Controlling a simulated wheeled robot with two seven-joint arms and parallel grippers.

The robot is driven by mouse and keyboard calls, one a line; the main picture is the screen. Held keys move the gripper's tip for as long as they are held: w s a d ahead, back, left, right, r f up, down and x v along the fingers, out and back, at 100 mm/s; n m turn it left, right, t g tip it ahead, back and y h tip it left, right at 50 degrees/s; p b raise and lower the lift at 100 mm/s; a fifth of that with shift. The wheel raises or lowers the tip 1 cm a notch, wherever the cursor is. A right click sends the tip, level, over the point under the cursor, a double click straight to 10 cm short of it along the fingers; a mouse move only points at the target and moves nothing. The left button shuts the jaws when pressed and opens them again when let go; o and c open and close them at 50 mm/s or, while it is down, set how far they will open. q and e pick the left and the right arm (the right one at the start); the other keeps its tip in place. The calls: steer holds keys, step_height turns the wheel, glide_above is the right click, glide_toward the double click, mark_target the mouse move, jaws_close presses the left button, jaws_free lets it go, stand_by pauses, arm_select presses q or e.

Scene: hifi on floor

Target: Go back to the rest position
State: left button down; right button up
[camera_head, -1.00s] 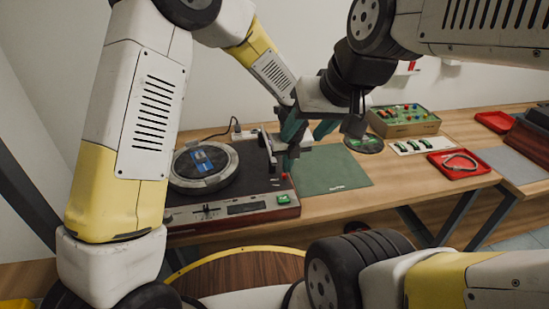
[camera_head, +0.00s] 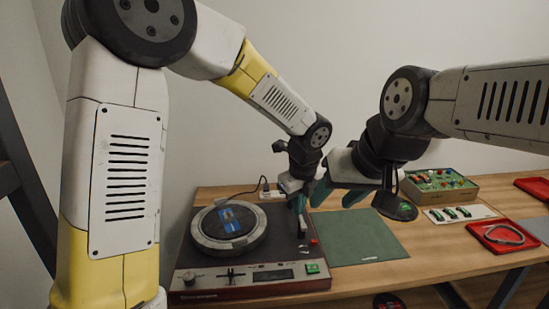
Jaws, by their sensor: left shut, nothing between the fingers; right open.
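My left gripper (camera_head: 299,203) points down over the right side of the record player (camera_head: 244,285), near its tonearm area; it looks shut and empty. I cannot tell whether it touches the player. My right gripper (camera_head: 338,193) comes in from the right, with its teal fingers spread and nothing between them. It appears above the back of the green mat (camera_head: 362,242), close beside the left gripper in the picture. The record player carries a round platter with a blue-labelled disc (camera_head: 229,221). The tonearm is largely hidden behind the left gripper.
Further right are a component box (camera_head: 440,185), a white card with green parts (camera_head: 460,213) and a red tray (camera_head: 503,236).

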arm_select(q)
steer(key=s+a+r+n+t, duration=0.1)
steer(key=s+a+r+n, duration=0.2)
steer(key=a+r+n, duration=0.35)
steer(key=s+a+r+n, duration=0.2)
steer(key=a+r+n, duration=0.1)
steer(key=a+n, duration=0.55)
steer(key=s+a+r+n+t+h, duration=0.2)
steer(key=s+a+n, duration=0.7)
steer(key=n, duration=0.5)
steer(key=shift+s+a+r+n, duration=0.35)
steer(key=shift+s+r, duration=0.5)
steer(key=shift+s, duration=0.15)
